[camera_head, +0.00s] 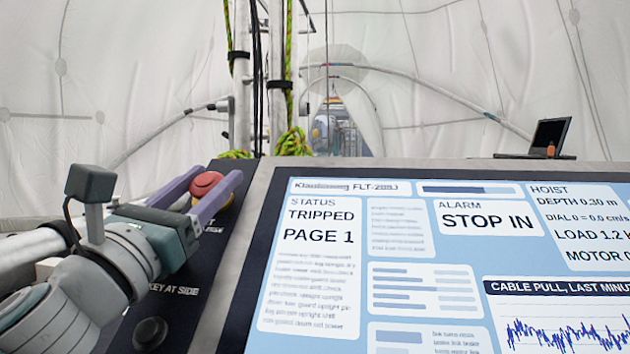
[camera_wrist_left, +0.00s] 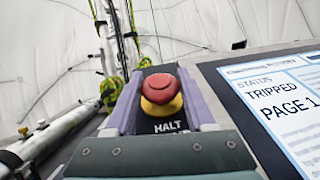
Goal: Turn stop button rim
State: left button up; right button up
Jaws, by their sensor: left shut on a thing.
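The stop button (camera_head: 205,184) has a round red head on a yellow base and sits at the far end of the dark side panel. It also shows in the left wrist view (camera_wrist_left: 161,84), above the word HALT, with its yellow base (camera_wrist_left: 162,106) below the red head. My left gripper (camera_head: 216,177) has its two purple fingers on either side of the button. In the left wrist view the gripper (camera_wrist_left: 159,74) is shut on the button, one finger at each side. The exact contact on the rim is partly hidden by the fingers. My right gripper is not in view.
A large tilted screen (camera_head: 410,250) right of the panel reads TRIPPED, PAGE 1 and STOP IN. A dark round knob (camera_head: 150,333) sits on the near panel. A laptop (camera_head: 549,138) stands at the back right. Poles with ropes (camera_head: 293,142) rise behind the button.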

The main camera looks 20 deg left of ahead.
pick_arm(q)
grip_shut()
jog(key=shift+m+h, duration=0.3)
jog(key=shift+h, duration=0.1)
jog(key=m+h, duration=0.2)
jog(key=h, duration=0.1)
jog(key=shift+m, duration=0.3)
jog(key=m+g+h, duration=0.1)
jog(key=m+h, duration=0.2)
jog(key=h, duration=0.1)
jog(key=shift+f+g+b, duration=0.1)
jog(key=shift+g+b, duration=0.3)
jog(key=shift+m+g+h+b, duration=0.7)
jog(key=shift+m+g+h, duration=0.7)
jog(key=shift+m+h, duration=0.7)
jog(key=shift+h, duration=0.3)
